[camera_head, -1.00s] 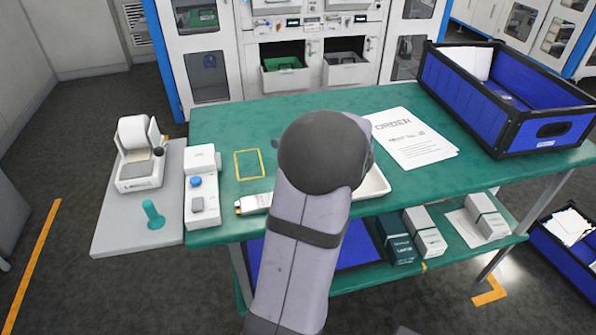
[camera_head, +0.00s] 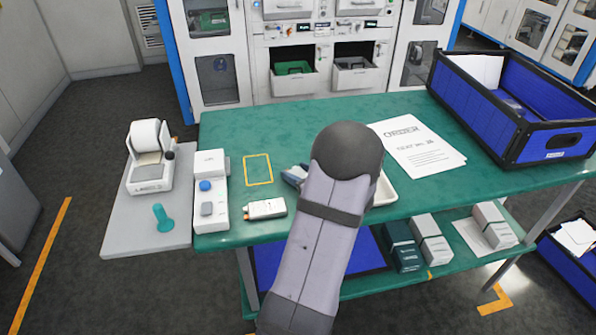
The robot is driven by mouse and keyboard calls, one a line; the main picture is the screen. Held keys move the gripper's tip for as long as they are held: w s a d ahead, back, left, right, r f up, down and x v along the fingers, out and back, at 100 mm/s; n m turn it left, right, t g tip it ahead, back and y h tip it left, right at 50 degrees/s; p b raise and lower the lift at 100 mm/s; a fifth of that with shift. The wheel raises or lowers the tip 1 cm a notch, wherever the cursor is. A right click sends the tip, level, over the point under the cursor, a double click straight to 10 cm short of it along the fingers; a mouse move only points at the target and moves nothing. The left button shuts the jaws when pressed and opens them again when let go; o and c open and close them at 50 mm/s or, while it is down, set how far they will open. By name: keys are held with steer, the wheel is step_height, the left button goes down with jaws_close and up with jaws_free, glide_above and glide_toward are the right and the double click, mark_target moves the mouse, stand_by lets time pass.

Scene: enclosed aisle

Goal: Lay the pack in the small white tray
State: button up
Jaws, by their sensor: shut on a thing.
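The small white tray (camera_head: 385,190) lies on the green table right of my arm, and my arm hides much of it. My gripper (camera_head: 295,176) shows only as a small blue and grey shape left of my arm's dark rounded end. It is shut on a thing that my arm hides. I cannot make out the pack for certain. A small white item with an orange end (camera_head: 265,208) lies on the table left of my arm, apart from the gripper.
A yellow outlined rectangle (camera_head: 258,169) is on the green table (camera_head: 270,125). A white device (camera_head: 209,190) stands at its left edge. Order sheets (camera_head: 420,147) and a blue crate (camera_head: 520,138) are to the right. Several boxes (camera_head: 430,240) stand on the lower shelf.

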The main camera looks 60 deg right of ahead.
steer(key=shift+f, duration=0.2)
steer(key=o, duration=1.2)
steer(key=shift+r, duration=0.1)
steer(key=shift+r, duration=0.1)
steer(key=shift+o, duration=0.4)
steer(key=b+v, duration=0.2)
steer(key=v, duration=1)
steer(key=shift+r, duration=0.1)
